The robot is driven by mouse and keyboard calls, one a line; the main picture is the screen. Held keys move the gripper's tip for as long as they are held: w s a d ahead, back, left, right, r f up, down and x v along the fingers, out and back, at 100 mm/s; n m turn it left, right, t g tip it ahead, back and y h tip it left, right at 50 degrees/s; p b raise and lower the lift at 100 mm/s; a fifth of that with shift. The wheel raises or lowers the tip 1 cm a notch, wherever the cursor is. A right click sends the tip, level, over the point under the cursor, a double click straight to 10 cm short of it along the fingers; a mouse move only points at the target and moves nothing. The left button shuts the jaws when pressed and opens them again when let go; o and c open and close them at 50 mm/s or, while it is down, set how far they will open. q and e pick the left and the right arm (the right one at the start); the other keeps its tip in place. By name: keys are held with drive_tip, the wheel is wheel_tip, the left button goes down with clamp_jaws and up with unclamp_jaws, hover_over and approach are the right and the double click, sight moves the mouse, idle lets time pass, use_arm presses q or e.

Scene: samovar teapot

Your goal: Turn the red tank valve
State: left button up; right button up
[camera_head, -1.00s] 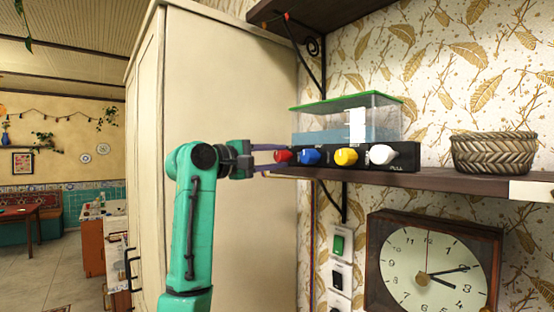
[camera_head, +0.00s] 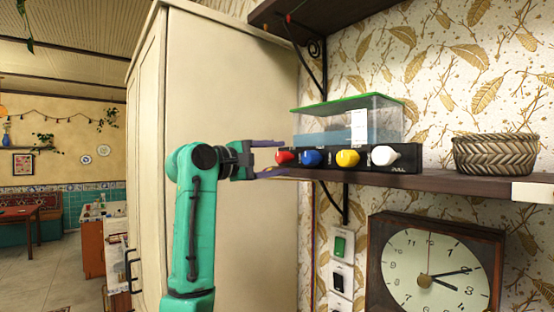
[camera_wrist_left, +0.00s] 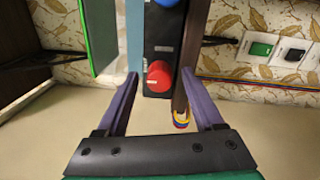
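The red valve (camera_head: 285,157) is the leftmost knob on the black strip at the front of a clear tank (camera_head: 345,122) with a green lid. In the left wrist view the red valve (camera_wrist_left: 159,76) shows as a round red knob between my fingertips. My left gripper (camera_head: 282,158) is open, with one purple finger above the valve and one below it in the head view. In the left wrist view my left gripper (camera_wrist_left: 160,78) has its tips on either side of the knob, with visible gaps. My right gripper is in neither view.
Blue (camera_head: 312,157), yellow (camera_head: 347,158) and white (camera_head: 384,155) knobs sit right of the red one. The tank stands on a wooden shelf (camera_head: 440,181) with a woven basket (camera_head: 495,154). A clock (camera_head: 433,268) and switches (camera_head: 341,245) are below. A tall cabinet (camera_head: 230,90) stands left.

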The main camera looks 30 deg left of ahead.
use_arm(q)
drive_tip(key=b+v, duration=0.7)
drive_tip(key=v, duration=0.7)
drive_tip(key=shift+s, duration=0.3)
